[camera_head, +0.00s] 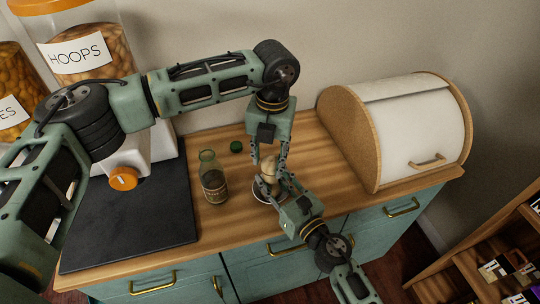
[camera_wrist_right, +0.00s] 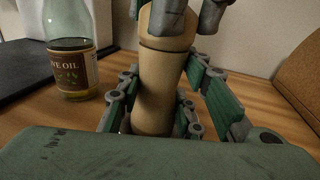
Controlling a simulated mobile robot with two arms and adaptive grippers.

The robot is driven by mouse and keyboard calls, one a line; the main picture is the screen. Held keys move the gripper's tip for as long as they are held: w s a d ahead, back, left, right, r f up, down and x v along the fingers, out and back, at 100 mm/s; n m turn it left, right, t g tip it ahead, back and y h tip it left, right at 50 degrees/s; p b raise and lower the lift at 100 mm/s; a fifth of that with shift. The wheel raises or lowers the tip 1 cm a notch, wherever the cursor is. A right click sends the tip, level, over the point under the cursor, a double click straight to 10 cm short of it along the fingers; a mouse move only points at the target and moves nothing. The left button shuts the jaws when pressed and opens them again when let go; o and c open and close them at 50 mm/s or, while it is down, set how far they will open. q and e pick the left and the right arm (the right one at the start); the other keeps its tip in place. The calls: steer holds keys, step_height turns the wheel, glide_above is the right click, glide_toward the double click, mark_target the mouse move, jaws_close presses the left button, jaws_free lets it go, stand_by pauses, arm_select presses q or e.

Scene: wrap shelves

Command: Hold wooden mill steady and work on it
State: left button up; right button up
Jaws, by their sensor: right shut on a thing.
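The pale wooden mill (camera_head: 268,168) stands upright at the front of the wooden counter, with a white-rimmed round dish (camera_head: 257,195) around its foot. My right gripper (camera_head: 272,188) comes in from the front and is shut on the mill's lower body. The right wrist view shows the mill's body (camera_wrist_right: 157,90) between its green fingers. My left gripper (camera_head: 269,158) reaches down from above, its fingers around the mill's top. Its grey fingertips show at the top edge of the right wrist view (camera_wrist_right: 168,18). Whether they press on the mill is unclear.
An olive oil bottle (camera_head: 213,178), its label facing the right wrist camera, stands left of the mill. A bread box (camera_head: 410,130) stands right, a black mat (camera_head: 130,225) and food dispensers (camera_head: 80,45) left. Counter right of the mill is clear.

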mark_target(271, 158)
arm_select(q)
steer(key=shift+o, duration=0.9)
steer(key=shift+a, duration=0.15)
arm_select(e)
steer(key=shift+s+f, duration=0.1)
steer(key=shift+f, duration=0.25)
arm_select(q)
step_height(271, 158, up, 12)
steer(key=shift+d, duration=0.35)
arm_select(e)
steer(key=o, duration=1.4)
steer(key=shift+r, duration=0.15)
